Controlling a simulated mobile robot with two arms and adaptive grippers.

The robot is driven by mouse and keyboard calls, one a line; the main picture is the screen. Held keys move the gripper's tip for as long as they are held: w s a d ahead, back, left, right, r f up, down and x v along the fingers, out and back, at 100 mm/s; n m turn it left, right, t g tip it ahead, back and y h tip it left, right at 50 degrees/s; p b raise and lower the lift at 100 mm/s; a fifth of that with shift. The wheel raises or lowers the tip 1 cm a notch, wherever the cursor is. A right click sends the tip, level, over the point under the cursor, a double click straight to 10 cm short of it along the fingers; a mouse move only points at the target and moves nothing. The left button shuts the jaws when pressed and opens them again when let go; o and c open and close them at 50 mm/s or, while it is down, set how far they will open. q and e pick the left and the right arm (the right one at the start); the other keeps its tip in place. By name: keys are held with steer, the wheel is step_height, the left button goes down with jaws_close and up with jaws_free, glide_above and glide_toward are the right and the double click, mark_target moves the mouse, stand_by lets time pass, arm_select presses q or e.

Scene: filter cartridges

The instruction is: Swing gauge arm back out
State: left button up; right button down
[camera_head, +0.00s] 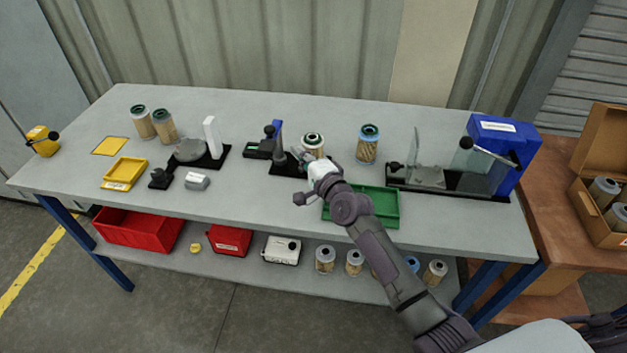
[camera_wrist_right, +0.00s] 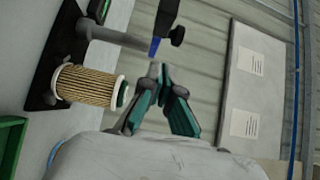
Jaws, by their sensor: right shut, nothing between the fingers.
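A filter cartridge (camera_head: 313,142) with a pale end cap is at the gauge, partly hidden by my right gripper (camera_head: 301,158). In the right wrist view the cartridge (camera_wrist_right: 88,86) stands on the black base. A grey bar (camera_wrist_right: 112,36) and a black arm with a blue end (camera_wrist_right: 166,20) show beyond it. My right gripper (camera_wrist_right: 163,72) is shut and empty, its teal fingertips close to the blue end; contact is unclear. My left gripper is out of view.
A green tray (camera_head: 376,208) lies in front of the gauge, under my right arm. Another cartridge (camera_head: 367,146) stands right of it. Left are a scale-like stand (camera_head: 212,140) and a yellow tray (camera_head: 124,173).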

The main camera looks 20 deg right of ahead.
steer(key=s+a+f+n+g, duration=0.25)
steer(key=s+f+n, duration=0.25)
steer(key=s, duration=0.6)
steer(key=s+a+f+n+g, duration=0.1)
steer(key=s+f+n+g, duration=0.3)
steer(key=s, duration=0.7)
steer(key=s+d+f+n+g+h, duration=0.2)
steer(key=s+d+n+g, duration=0.2)
steer(key=s, duration=0.6)
steer(key=s+d+f+n+g+h, duration=0.2)
steer(key=s+d+n+g+h, duration=0.15)
steer(key=s, duration=0.65)
step_height(320, 180, down, 27)
steer(key=s+g, duration=0.1)
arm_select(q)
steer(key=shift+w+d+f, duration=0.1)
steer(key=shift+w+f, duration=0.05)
arm_select(e)
steer(key=s+d+f+g, duration=0.1)
steer(key=s+d+f, duration=0.2)
steer(key=s+f, duration=1.2)
steer(key=shift+s+n, duration=0.35)
steer(key=shift+s, duration=0.4)
